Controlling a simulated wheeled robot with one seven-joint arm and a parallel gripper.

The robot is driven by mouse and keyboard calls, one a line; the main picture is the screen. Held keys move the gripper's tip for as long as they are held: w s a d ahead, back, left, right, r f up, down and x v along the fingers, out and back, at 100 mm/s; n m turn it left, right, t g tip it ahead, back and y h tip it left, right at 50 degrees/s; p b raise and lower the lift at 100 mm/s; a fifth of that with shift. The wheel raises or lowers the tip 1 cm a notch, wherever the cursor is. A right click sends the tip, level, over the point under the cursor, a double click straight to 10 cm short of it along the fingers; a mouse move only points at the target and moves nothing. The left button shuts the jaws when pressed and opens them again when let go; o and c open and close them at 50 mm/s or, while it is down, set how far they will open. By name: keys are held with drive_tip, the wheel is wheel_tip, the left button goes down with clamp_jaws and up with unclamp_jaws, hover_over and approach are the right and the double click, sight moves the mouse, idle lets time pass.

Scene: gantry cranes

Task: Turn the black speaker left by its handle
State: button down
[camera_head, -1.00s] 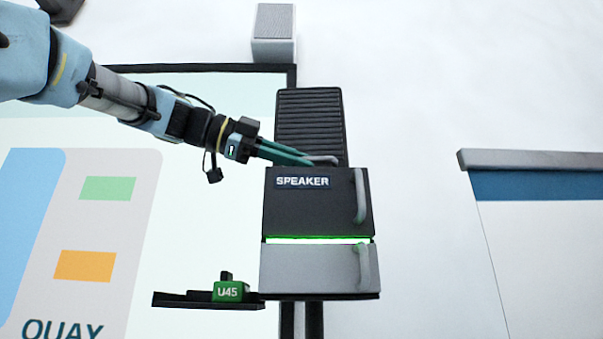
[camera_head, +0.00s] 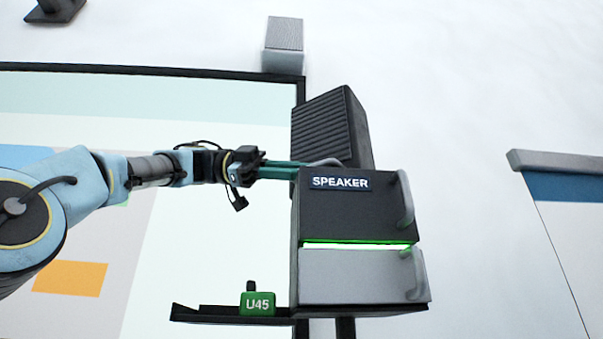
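The black speaker (camera_head: 327,128), a tall box with a ribbed front, stands on top of a dark and grey cabinet marked SPEAKER. Its ribbed front is angled to the left, and its plain right side (camera_head: 359,130) shows. A grey handle (camera_head: 325,162) sticks out low at its front, just above the cabinet top. My gripper (camera_head: 299,169) reaches in from the left, nearly level. Its teal fingers look close together on the handle's left end; the exact fingertip contact is small and partly hidden.
The cabinet (camera_head: 350,275) has a green light strip and grey handles on the right. A shelf (camera_head: 215,316) with a green U45 tag (camera_head: 258,303) juts out left. A grey box (camera_head: 284,45) is on the wall above. A blue-topped panel (camera_head: 565,185) stands right.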

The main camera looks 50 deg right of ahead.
drive_tip(key=shift+w+d+f, duration=0.1)
drive_tip(key=shift+w+f, duration=0.2)
drive_tip(key=c, duration=0.9)
unclamp_jaws()
drive_tip(key=shift+c, duration=0.2)
drive_tip(key=shift+o, duration=0.3)
drive_tip(key=shift+r, duration=0.15)
drive_tip(key=p+v, duration=0.3)
drive_tip(key=v, duration=0.7)
drive_tip(key=shift+w, duration=0.35)
